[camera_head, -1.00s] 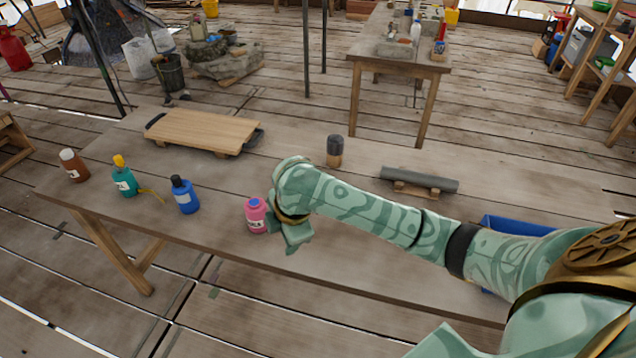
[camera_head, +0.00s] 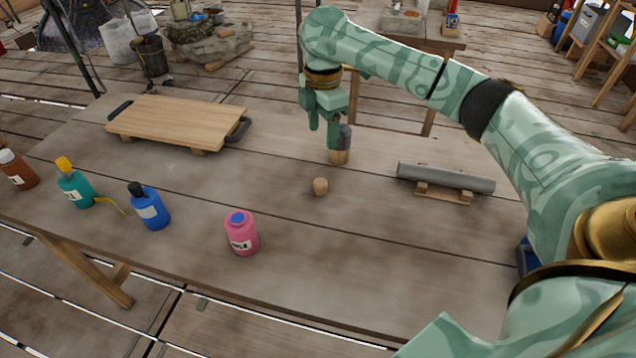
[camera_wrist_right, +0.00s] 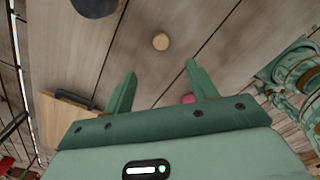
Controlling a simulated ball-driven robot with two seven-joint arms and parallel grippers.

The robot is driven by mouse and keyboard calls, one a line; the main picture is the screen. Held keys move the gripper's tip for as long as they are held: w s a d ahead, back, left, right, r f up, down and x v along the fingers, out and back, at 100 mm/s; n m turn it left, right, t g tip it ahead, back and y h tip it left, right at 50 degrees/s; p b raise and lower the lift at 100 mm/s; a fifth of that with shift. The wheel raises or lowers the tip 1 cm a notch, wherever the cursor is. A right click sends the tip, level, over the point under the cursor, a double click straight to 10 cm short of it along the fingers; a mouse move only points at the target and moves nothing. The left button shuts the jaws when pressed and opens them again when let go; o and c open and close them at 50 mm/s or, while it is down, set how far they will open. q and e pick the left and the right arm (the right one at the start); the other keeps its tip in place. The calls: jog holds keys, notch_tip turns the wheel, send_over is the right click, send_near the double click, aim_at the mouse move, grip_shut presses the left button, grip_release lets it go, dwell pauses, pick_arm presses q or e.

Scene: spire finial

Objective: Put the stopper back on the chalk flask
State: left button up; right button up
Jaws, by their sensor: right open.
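A pink flask (camera_head: 242,236) with a white label, its lettering only partly readable, stands upright near the table's front edge. Its top shows a flat blue disc and no stopper. A small tan cork-like stopper (camera_head: 320,186) stands alone on the table, behind and right of the flask; it also shows in the right wrist view (camera_wrist_right: 161,41). My right gripper (camera_head: 322,135) is open and empty, fingers pointing down, above the table and behind the stopper in the head view. In the wrist view the stopper lies beyond the gap between the fingertips (camera_wrist_right: 161,72). My left gripper is out of view.
A dark-topped wooden cylinder (camera_head: 341,146) stands close behind the right fingers. A grey rod (camera_head: 445,177) rests on a cradle at right. Blue (camera_head: 149,208), teal (camera_head: 74,186) and brown (camera_head: 17,170) bottles stand left. A wooden board (camera_head: 180,121) lies at the back left.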

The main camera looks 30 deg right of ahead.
jog(key=shift+r, duration=0.15)
jog(key=b, duration=0.7)
send_near(320, 182)
jog(key=f, duration=0.5)
jog(key=shift+d+f, duration=0.1)
jog(key=shift+d, duration=0.15)
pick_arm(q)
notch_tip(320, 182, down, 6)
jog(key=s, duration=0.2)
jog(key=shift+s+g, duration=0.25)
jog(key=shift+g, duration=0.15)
pick_arm(e)
jog(key=f+b, duration=0.4)
jog(key=f, duration=0.1)
jog(key=shift+w+a+f, duration=0.1)
jog(key=shift+a+f, duration=0.1)
jog(key=shift+f, duration=0.1)
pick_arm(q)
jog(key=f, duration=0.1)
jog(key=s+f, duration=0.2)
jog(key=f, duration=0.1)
pick_arm(e)
jog(key=shift+r, duration=0.3)
jog(key=c, duration=1.1)
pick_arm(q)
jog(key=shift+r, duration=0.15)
